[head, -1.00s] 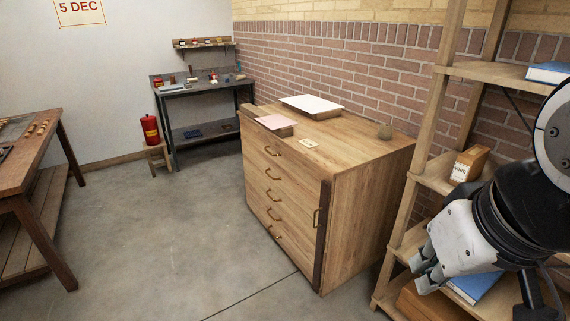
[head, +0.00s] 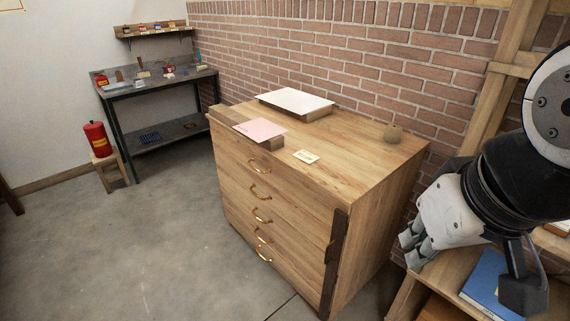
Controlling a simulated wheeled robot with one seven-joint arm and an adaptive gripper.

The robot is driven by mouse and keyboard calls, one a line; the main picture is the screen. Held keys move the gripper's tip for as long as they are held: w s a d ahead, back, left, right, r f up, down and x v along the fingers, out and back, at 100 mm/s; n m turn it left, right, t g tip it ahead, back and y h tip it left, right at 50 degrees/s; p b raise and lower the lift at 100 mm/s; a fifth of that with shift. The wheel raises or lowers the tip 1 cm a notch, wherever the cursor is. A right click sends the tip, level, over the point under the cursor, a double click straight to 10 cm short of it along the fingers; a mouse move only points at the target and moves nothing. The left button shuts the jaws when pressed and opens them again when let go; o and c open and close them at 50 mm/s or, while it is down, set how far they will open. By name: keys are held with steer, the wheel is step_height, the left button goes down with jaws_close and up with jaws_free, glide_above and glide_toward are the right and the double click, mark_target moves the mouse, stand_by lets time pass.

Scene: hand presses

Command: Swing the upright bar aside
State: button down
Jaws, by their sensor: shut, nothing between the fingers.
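The upright bar (head: 333,264) is a dark brown wooden strip standing vertical at the right front edge of the wooden drawer cabinet (head: 380,205). A small handle or catch juts from its side about halfway up; its detail is too small to tell. The bar overlaps the right ends of the drawer fronts. Several drawers with curved brass pulls (head: 261,195) show on the front, all closed. My gripper (head: 410,247) is at the right, apart from the cabinet and to the right of the bar. It is shut and empty.
A wooden shelf (head: 440,268) stands close at the right. The floor (head: 130,250) in front is clear.

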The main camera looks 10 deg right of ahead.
steer(key=w+f+g+h+b, duration=0.7)
steer(key=w+f+b, duration=0.8)
steer(key=w+f, duration=1.05)
steer(key=w+a+f+n+t+h+b, duration=0.1)
steer(key=w+a+f+t+h+b, duration=0.2)
steer(key=f, duration=0.6)
steer(key=w+a+f+n+t+h+b, duration=0.2)
steer(key=w+a+f+t+h+b, duration=0.1)
steer(key=w+f+b, duration=0.2)
steer(key=w+a+f+n+t+h+b, duration=0.1)
steer(key=w+a+f+t+h+b, duration=0.2)
steer(key=w+f, duration=0.5)
step_height(320, 180, down, 5)
steer(key=shift+a+f+h+b, duration=0.2)
steer(key=shift+a+h+b, duration=0.1)
steer(key=shift+a+b, duration=0.35)
steer(key=shift+d, duration=0.15)
